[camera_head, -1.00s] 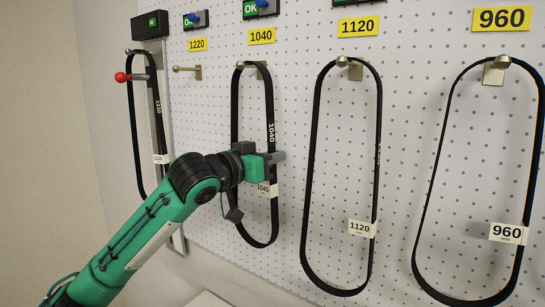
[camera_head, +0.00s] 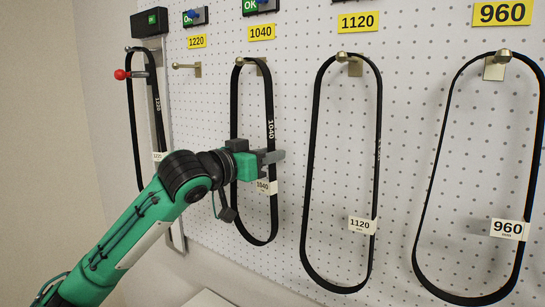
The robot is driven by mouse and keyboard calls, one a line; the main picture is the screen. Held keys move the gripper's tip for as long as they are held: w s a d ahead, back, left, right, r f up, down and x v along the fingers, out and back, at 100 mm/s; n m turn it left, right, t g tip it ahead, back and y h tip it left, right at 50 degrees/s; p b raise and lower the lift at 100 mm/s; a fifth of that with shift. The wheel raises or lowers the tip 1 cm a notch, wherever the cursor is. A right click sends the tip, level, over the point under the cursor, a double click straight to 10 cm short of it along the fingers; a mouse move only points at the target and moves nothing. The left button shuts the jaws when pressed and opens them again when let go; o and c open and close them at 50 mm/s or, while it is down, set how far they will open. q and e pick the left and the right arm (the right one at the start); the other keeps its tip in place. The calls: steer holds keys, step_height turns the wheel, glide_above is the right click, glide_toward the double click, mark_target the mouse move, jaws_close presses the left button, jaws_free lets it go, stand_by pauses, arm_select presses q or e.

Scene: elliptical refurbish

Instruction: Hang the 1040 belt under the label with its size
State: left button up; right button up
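The black 1040 belt (camera_head: 234,110) hangs as a long loop from the hook (camera_head: 262,66) under the yellow 1040 label (camera_head: 262,32). Its number is printed on the right strand, and a white 1040 tag (camera_head: 264,187) sits lower on that strand. My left gripper (camera_head: 275,158) is at the right strand, just above the tag. Its grey fingers reach past the strand to the right. I cannot tell whether they are closed on the belt. My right gripper is out of view.
The 1120 belt (camera_head: 313,150) and 960 belt (camera_head: 432,180) hang under their labels to the right. The hook (camera_head: 187,66) under the 1220 label (camera_head: 197,42) is empty. A 1220 belt (camera_head: 131,120) hangs at the far left beside a red-knobbed lever (camera_head: 120,74).

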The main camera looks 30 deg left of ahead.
arm_select(q)
steer(key=b+v, duration=0.4)
steer(key=v, duration=0.8)
steer(key=shift+s, duration=0.15)
